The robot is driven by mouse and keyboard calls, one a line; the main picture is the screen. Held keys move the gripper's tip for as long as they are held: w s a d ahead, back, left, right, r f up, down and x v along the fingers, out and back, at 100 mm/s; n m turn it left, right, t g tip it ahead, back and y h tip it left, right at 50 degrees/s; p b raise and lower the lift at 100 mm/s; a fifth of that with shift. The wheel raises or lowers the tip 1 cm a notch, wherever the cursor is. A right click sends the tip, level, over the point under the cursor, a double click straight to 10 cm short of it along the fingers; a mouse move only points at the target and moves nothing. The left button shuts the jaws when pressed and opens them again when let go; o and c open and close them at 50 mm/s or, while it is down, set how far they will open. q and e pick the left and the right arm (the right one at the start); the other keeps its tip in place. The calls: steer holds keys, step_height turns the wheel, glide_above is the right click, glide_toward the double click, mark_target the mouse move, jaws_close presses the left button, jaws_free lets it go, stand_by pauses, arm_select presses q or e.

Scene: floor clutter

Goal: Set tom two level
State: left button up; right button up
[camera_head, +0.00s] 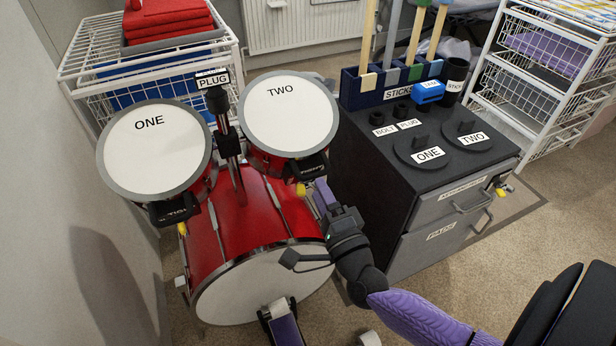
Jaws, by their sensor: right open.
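Tom two (289,108) is a red drum with a white head marked TWO, on the right of the bass drum's top. Its head looks tilted towards me; I cannot tell the exact angle. A black bracket (309,168) with a yellow-tipped part (300,189) sits at its lower front rim. Tom one (154,149), marked ONE, stands on the left with a similar bracket (174,211). My right gripper (318,192) is open, just below and right of tom two's bracket, close to the yellow tip; contact is unclear. My left gripper is out of view.
The red bass drum (236,221) stands below the toms, with a post marked PLUG (217,100) between them. A dark cabinet (375,179) with pads and a stick holder stands close on the right. Wire racks (85,92) stand behind.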

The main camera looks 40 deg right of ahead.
mark_target(311, 177)
steer(key=b+x, duration=0.1)
steer(key=x, duration=0.3)
steer(key=shift+w+d, duration=0.1)
steer(key=shift+w, duration=0.25)
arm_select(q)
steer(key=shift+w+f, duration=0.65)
arm_select(e)
jaws_close()
stand_by(0.4)
